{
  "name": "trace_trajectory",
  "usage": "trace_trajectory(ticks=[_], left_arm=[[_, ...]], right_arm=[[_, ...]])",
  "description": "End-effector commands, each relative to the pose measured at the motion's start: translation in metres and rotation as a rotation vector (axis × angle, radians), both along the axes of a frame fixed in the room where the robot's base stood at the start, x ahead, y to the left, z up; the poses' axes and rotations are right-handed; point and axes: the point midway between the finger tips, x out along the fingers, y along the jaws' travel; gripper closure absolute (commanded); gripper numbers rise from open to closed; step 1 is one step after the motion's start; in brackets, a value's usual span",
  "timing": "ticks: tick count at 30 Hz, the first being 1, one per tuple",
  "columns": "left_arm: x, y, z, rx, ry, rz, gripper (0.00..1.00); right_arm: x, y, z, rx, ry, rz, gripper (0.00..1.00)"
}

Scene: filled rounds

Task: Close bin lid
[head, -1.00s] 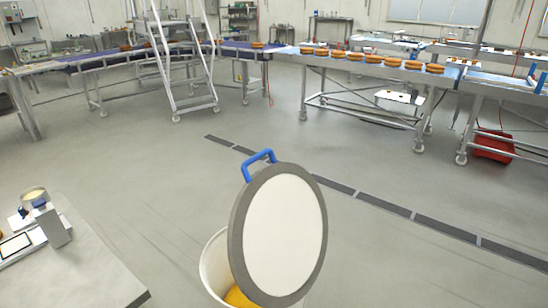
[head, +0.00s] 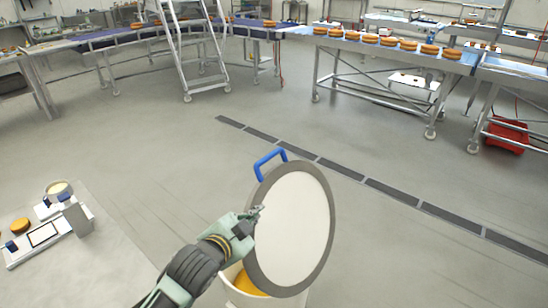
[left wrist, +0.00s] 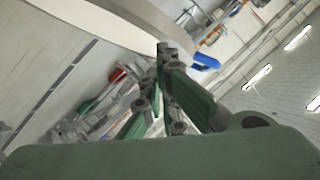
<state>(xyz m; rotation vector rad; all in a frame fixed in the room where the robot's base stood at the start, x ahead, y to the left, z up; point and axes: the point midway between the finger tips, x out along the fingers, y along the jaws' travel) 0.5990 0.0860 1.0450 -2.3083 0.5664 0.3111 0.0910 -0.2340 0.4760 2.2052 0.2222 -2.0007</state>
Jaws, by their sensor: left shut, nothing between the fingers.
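The bin (head: 231,274) is a white round tub with something yellow inside, low in the middle of the head view. Its round lid (head: 292,226), white with a grey rim and a blue handle (head: 268,161), stands raised and tilted at the bin. My left gripper (head: 257,212) is shut and empty, in front of the lid's left edge; I cannot tell whether it touches. In the left wrist view the gripper (left wrist: 165,50) is near the lid's rim (left wrist: 128,12), and the blue handle (left wrist: 206,62) shows beyond it. My right gripper is not in view.
A grey table (head: 110,262) with a scale (head: 50,232) and a round orange item (head: 20,225) stands at the left. Conveyor tables (head: 390,52) with orange rounds and a step ladder (head: 200,55) stand at the back. The floor between is clear.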

Motion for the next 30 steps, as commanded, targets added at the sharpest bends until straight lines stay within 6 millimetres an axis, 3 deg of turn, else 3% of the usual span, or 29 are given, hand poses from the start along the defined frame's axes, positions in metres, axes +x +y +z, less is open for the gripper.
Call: trace_trajectory(ticks=[1,3,6,9,14,30], left_arm=[[0.013,-0.007,0.027,0.029,-0.072,-0.035,1.0],[0.025,-0.016,0.058,0.065,-0.159,-0.081,1.0],[0.036,-0.027,0.091,0.107,-0.256,-0.129,1.0],[0.041,-0.032,0.107,0.131,-0.305,-0.153,1.0],[0.052,-0.039,0.111,0.136,-0.318,-0.159,1.0],[0.133,-0.076,0.098,0.136,-0.316,-0.158,1.0]], right_arm=[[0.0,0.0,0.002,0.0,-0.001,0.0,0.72],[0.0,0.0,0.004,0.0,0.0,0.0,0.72],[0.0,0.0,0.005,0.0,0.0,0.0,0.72],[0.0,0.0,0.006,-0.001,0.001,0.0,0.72],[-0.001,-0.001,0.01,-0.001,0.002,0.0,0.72],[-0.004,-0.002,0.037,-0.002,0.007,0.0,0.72]])
